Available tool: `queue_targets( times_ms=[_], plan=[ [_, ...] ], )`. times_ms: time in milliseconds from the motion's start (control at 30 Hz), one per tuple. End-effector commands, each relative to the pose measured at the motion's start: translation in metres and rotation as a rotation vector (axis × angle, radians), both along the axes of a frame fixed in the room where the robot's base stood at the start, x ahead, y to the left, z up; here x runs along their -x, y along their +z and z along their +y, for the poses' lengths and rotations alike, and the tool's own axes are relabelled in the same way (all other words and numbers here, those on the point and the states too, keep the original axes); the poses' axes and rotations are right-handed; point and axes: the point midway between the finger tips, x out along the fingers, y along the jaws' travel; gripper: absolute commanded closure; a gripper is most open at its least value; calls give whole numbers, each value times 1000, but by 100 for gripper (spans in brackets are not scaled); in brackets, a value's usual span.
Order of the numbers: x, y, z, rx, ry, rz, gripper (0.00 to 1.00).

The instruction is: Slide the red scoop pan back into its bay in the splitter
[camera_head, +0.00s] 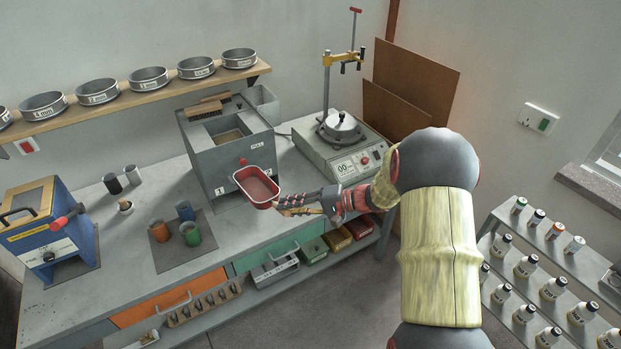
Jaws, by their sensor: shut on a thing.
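The red scoop pan (257,188) is an open, rounded tray held in the air in front of the grey box-shaped splitter (205,160). It looks empty. My gripper (285,203) is shut on the pan at its right near end; the exact grip on the pan is small and partly hidden. The splitter has an open hopper top, small labels and a small red knob (243,161) near the pan's far edge. The pan covers part of the splitter's lower front, so its bay is not clearly visible. I cannot tell whether pan and splitter touch.
A blue machine (50,235) is at far left. Sieves line the shelf above.

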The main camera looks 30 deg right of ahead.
Motion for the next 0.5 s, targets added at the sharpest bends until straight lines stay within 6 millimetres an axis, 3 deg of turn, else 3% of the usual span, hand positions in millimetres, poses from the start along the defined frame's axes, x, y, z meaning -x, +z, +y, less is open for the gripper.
queue_targets(
  times_ms=[33, 200, 500],
  plan=[
    [0, -16, 13, -3, 10, 3, 100],
    [-1, -53, 44, -2, 30, 2, 100],
    [-2, -100, 82, -2, 55, 0, 100]
  ],
)
